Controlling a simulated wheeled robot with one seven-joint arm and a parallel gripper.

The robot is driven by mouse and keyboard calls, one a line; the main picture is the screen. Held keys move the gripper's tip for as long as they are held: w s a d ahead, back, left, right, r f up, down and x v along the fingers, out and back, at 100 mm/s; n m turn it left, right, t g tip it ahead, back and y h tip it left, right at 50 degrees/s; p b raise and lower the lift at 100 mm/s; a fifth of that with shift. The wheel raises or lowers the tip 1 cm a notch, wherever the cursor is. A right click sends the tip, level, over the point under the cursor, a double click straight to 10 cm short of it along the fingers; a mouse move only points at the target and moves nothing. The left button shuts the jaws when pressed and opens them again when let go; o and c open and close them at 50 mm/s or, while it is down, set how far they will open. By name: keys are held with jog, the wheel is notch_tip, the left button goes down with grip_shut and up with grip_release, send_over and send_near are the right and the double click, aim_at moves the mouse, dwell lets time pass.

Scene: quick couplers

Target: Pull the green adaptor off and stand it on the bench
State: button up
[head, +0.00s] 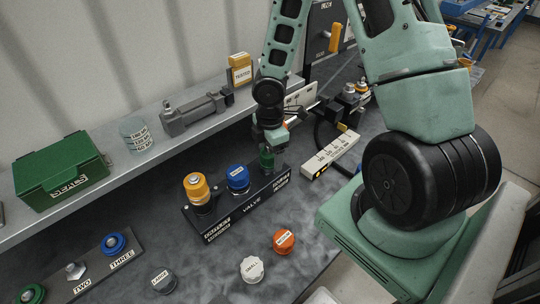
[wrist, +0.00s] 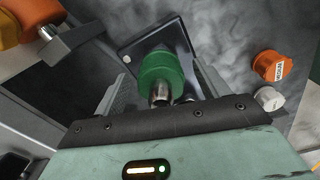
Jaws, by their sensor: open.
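The green adaptor (head: 266,158) sits at the right end of the black valve block (head: 240,206), beside a blue cap and an orange one. In the wrist view the green adaptor (wrist: 160,68) shows a wide green collar and a shiny metal stem pointing towards my palm. My gripper (head: 270,146) is directly above the adaptor, pointing down. Its fingers are open, one on each side of the adaptor in the wrist view (wrist: 162,88). I cannot tell whether either finger touches it. The gripper partly hides the adaptor's top in the head view.
The orange (head: 196,188) and blue (head: 238,178) caps stand close by on the block. Loose white (head: 252,268), orange (head: 284,241) and grey (head: 163,281) caps lie on the bench (head: 215,265). A pale labelled strip (head: 330,158) lies right of the block. A shelf (head: 110,165) runs behind.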

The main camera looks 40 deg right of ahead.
jog(key=shift+f, duration=0.25)
jog(key=c, duration=1.2)
jog(key=shift+o, duration=0.2)
jog(key=shift+r+p, duration=2.15)
jog(key=shift+r, duration=0.05)
notch_tip(320, 180, up, 4)
jog(key=p, duration=0.4)
